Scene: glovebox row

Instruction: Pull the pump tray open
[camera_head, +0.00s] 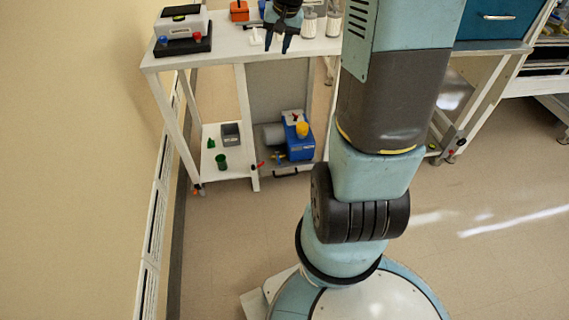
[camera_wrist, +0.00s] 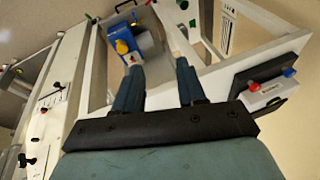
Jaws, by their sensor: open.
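The pump tray (camera_head: 284,168) is low in the white bench, under the blue pump (camera_head: 297,138) with its yellow cap and grey motor. A black handle (camera_head: 292,173) runs along the tray's front edge. My gripper (camera_head: 277,48) is open and empty, pointing down at the front edge of the bench top, well above the pump and handle. In the wrist view my gripper (camera_wrist: 158,70) shows two spread fingers with nothing between them, and the pump (camera_wrist: 125,40) lies beyond the left finger.
The bench top (camera_head: 228,47) holds a device on a black base (camera_head: 182,40), an orange box (camera_head: 239,10) and white-capped jars (camera_head: 309,24). Open floor (camera_head: 235,235) lies in front.

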